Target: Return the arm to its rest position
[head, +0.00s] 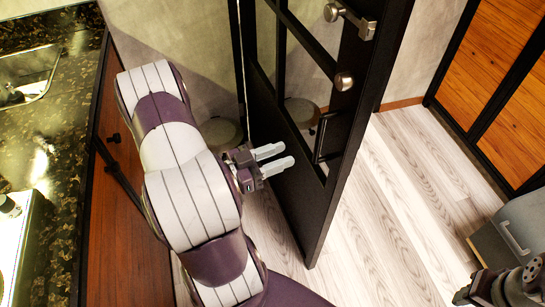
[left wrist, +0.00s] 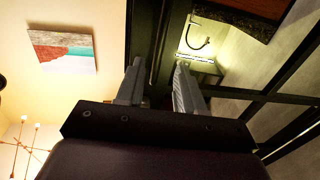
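My left arm comes in from the left, bent, with its white and purple links over the cabinet side. My left gripper (head: 287,156) is open, with a gap between its two pale fingers and nothing seen between them. It points right, in front of the lower part of a black-framed glass door (head: 330,215); I cannot tell whether it touches the door. In the left wrist view both fingers (left wrist: 157,82) stand apart, with dark door framing beyond them. My right gripper (head: 468,296) shows only in part at the lower right corner; its fingers are not clear.
A dark stone counter (head: 60,130) with a sink (head: 28,72) runs along the left. The door carries a black pull handle (head: 322,138) and metal knobs (head: 344,81). Pale wood floor (head: 400,200) is clear right of the door. A grey cabinet (head: 515,230) stands lower right.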

